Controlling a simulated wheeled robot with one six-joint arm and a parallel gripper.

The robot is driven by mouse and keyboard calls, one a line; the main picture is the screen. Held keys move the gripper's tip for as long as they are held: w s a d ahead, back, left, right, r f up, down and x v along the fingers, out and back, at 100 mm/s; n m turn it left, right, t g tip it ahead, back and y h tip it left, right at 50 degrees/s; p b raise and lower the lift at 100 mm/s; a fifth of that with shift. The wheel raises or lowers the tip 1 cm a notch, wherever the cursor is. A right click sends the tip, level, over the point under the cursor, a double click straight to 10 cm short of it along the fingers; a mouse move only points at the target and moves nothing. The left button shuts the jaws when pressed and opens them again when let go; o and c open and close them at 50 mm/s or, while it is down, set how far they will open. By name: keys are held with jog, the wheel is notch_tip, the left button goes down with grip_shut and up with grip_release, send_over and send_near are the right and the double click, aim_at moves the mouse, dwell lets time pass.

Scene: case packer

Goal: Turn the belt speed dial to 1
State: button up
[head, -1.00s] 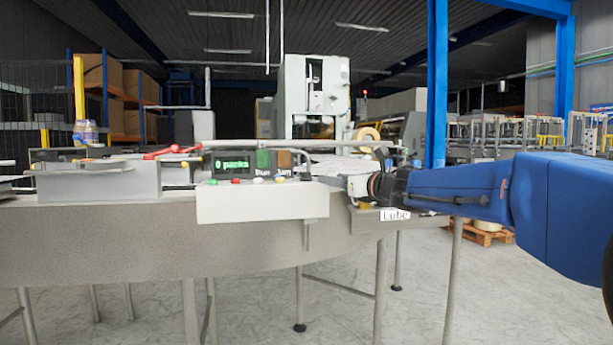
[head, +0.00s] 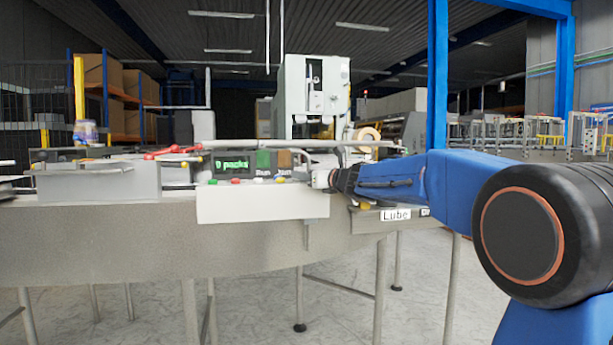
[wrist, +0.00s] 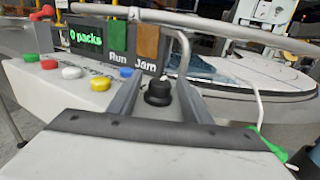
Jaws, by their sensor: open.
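The belt speed dial is a black round knob (wrist: 158,92) on the top of the white control box (head: 262,204). In the wrist view the knob sits between the two fingers of my open gripper (wrist: 155,95), apart from them as far as I can see. I cannot read its setting or any scale marks. In the head view my gripper (head: 318,178) is at the right end of the control box, and the knob cannot be made out there.
Several coloured buttons, such as a red one (wrist: 49,62) and a yellow one (wrist: 100,83), lie left of the knob. Behind stands a display (wrist: 86,38) reading "0 packs" with Run and Jam lamps. A metal rail (wrist: 200,24) crosses behind the box.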

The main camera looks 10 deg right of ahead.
jog(key=shift+w, duration=0.1)
jog(key=shift+a, duration=0.1)
jog(key=c, duration=1.1)
jog(key=shift+o, duration=0.2)
jog(key=shift+f+n+g+y, duration=0.2)
jog(key=shift+n+g+y, duration=0.2)
jog(key=shift+n+y, duration=0.3)
jog(key=n+g+y, duration=0.2)
jog(key=y, duration=0.1)
jog(key=n+g+y, duration=0.2)
jog(key=g+y, duration=0.1)
jog(key=shift+w+f+n, duration=0.1)
jog(key=shift+n, duration=0.2)
jog(key=n+g+y, duration=0.1)
jog(key=n+g, duration=0.2)
jog(key=g, duration=0.1)
jog(key=n+g+y, duration=0.2)
jog(key=n+g, duration=0.1)
jog(key=g, duration=0.1)
jog(key=shift+y, duration=0.3)
jog(key=shift+g, duration=0.5)
